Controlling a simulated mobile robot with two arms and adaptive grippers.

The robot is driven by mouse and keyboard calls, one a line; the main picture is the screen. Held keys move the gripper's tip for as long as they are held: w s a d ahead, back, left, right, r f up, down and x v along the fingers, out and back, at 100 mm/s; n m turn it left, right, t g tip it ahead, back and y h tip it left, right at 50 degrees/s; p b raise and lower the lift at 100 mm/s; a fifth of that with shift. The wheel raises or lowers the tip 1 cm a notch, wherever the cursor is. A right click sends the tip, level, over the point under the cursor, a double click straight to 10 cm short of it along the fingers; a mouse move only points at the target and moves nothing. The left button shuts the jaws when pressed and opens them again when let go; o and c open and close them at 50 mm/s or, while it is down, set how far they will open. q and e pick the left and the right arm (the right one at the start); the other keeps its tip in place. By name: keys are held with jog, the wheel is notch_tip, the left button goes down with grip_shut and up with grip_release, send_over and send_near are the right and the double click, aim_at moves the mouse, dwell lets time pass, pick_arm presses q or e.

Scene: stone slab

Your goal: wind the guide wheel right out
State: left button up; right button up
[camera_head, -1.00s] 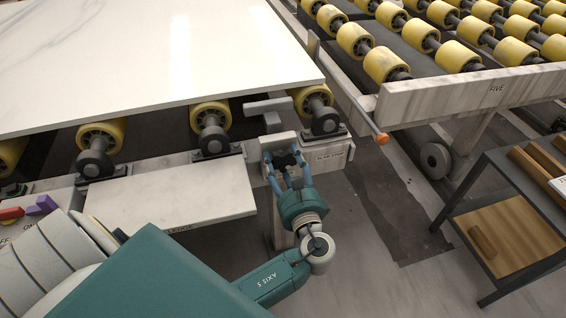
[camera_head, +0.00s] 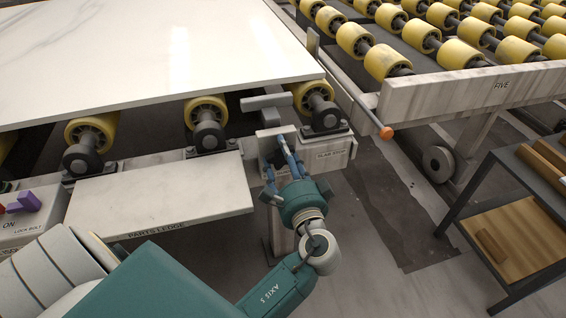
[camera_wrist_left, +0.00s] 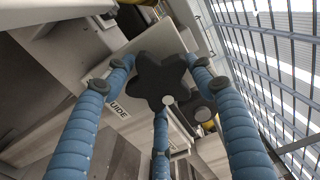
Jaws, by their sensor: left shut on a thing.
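The guide wheel is a dark lobed knob (camera_wrist_left: 160,80), seen face-on in the wrist view beside a plate whose label partly reads "GUIDE". In the head view it is mostly hidden behind the fingers, at the front of a pale block (camera_head: 268,136) under the slab's near right corner. My left gripper (camera_head: 277,160) has blue ribbed fingers and a teal body. Its fingers are shut around the knob, also in the wrist view (camera_wrist_left: 162,95). My right gripper is not in view.
A white stone slab (camera_head: 170,50) lies on yellow rollers. A grey T-shaped bar (camera_head: 265,103) stands just behind the block. A parts ledge (camera_head: 160,197) is at left. An orange-tipped rod (camera_head: 385,132) and a cart (camera_head: 505,235) are to the right.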

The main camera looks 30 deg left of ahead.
pick_arm(q)
jog(key=shift+s+a+r+n, duration=0.1)
jog(key=shift+a+n, duration=0.1)
jog(key=shift+n, duration=0.2)
jog(key=shift+n+b, duration=0.7)
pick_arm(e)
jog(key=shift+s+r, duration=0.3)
pick_arm(q)
jog(key=o, duration=1)
jog(key=shift+s, duration=0.1)
jog(key=shift+o, duration=1)
jog(key=shift+a, duration=0.1)
